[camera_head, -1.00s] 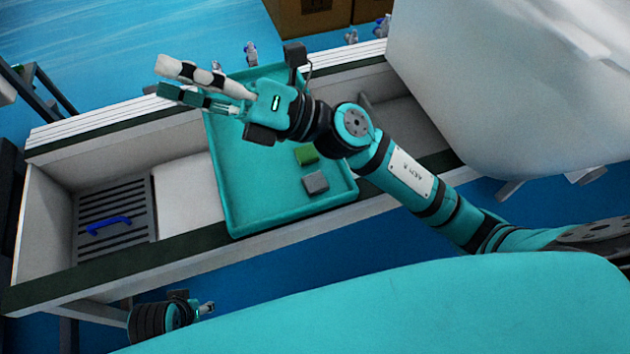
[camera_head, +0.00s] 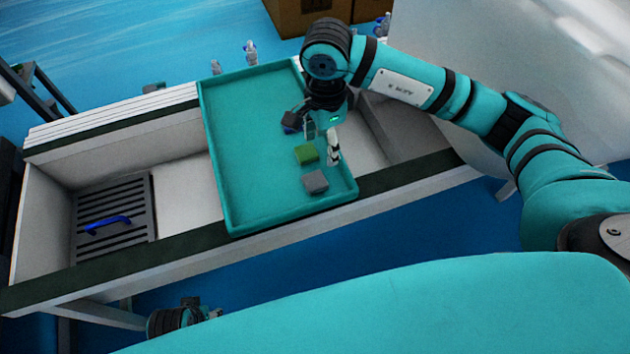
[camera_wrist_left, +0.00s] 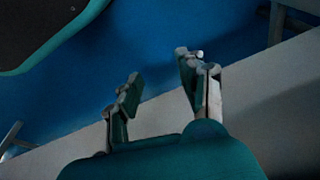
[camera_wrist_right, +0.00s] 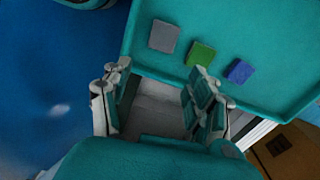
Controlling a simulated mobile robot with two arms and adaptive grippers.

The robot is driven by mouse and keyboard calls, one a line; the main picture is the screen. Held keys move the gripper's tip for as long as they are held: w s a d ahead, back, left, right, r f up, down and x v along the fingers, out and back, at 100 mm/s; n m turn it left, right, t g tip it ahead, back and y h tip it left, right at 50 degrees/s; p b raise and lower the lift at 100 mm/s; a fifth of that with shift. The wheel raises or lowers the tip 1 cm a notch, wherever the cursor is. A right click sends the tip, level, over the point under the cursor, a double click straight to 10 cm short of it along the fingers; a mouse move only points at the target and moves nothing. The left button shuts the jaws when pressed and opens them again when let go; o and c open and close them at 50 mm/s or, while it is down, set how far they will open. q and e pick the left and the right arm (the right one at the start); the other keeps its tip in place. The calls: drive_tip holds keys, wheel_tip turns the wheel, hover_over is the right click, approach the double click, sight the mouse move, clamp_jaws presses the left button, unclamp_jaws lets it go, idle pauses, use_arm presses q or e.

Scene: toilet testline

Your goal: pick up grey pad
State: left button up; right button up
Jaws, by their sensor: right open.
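The grey pad (camera_head: 315,182) lies flat in the teal tray (camera_head: 250,200), near its right front corner. A green pad (camera_head: 306,155) lies just behind it. A blue pad (camera_head: 289,129) is partly hidden by my right gripper. In the right wrist view the grey pad (camera_wrist_right: 164,36), green pad (camera_wrist_right: 201,54) and blue pad (camera_wrist_right: 239,71) lie in a row beyond the fingers. My right gripper (camera_head: 322,143) points down above the tray's right edge, open and empty, behind the grey pad. My left gripper (camera_wrist_left: 165,95) is open and empty, low in front of the bench.
The tray sits across a white trough bench with a dark front edge (camera_head: 190,239). A slatted grey grate (camera_head: 115,220) with a blue handle (camera_head: 107,225) is at the left. Cardboard boxes (camera_head: 310,15) stand behind. The tray's left half is clear.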

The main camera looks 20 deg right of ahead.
hover_over(322, 178)
wheel_tip(322, 178, down, 8)
drive_tip(key=shift+r+b, duration=0.25)
drive_tip(key=shift+b, duration=0.15)
wheel_tip(322, 178, down, 5)
drive_tip(key=shift+r+b, duration=0.1)
drive_tip(key=shift+b, duration=0.25)
use_arm(q)
drive_tip(key=r, duration=0.5)
drive_tip(key=shift+w+r, duration=0.2)
drive_tip(key=shift+r, duration=0.2)
use_arm(e)
drive_tip(key=shift+c, duration=0.4)
drive_tip(key=c, duration=0.4)
